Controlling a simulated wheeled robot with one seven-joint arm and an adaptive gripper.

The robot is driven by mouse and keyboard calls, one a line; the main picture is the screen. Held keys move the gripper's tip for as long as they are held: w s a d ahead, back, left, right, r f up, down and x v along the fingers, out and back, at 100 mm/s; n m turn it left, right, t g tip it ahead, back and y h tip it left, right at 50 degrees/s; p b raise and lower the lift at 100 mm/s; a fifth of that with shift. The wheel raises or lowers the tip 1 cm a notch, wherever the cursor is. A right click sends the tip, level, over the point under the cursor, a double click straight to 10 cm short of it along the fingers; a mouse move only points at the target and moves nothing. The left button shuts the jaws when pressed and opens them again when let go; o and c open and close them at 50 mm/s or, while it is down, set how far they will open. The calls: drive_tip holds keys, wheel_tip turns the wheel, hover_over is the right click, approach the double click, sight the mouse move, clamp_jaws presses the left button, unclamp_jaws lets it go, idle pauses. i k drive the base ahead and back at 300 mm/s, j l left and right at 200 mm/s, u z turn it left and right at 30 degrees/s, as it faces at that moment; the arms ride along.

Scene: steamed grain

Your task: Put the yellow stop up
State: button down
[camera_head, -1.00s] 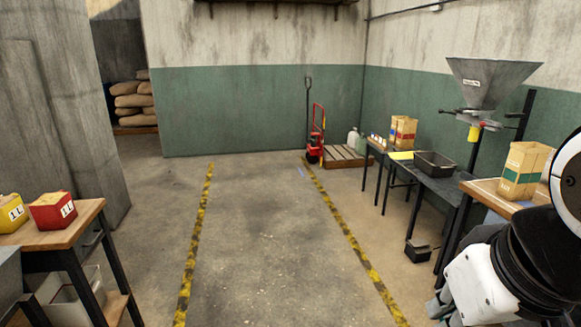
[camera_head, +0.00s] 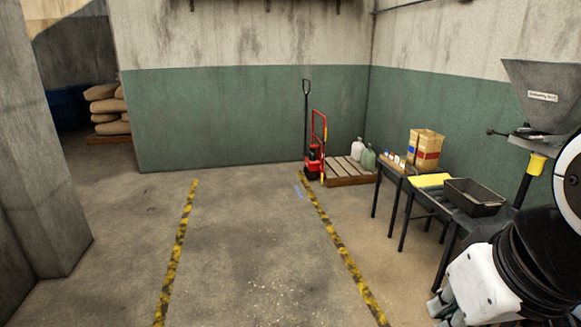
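A flat yellow piece (camera_head: 430,180) lies on the dark table at the right, beside a black tray. A small yellow part (camera_head: 537,163) sits under the outlet of the grey hopper (camera_head: 545,95) at the right edge. I cannot tell for sure which of these is the yellow stop. My arm fills the lower right corner, and the grey end by its white part may be my gripper (camera_head: 443,303). Its fingers are not clear, so its opening cannot be read. It is well apart from both yellow things in the picture, with nothing seen in it.
The black tray (camera_head: 474,196) stands on the dark table. Cardboard boxes (camera_head: 425,150) and small bottles are behind it. A red pallet jack (camera_head: 314,150) and a wooden pallet (camera_head: 348,173) stand by the back wall. The floor between the yellow-black lines (camera_head: 340,250) is clear.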

sight(435, 179)
drive_tip(key=i+u, duration=0.15)
drive_tip(key=i, duration=1.7)
drive_tip(key=i+l+z, duration=0.1)
drive_tip(key=i+z, duration=0.15)
drive_tip(key=i, duration=0.35)
drive_tip(key=i+z, duration=0.3)
drive_tip(key=i, duration=0.35)
drive_tip(key=i+j+z, duration=0.25)
drive_tip(key=i, duration=0.35)
drive_tip(key=i+z, duration=0.3)
drive_tip(key=i+j, duration=0.05)
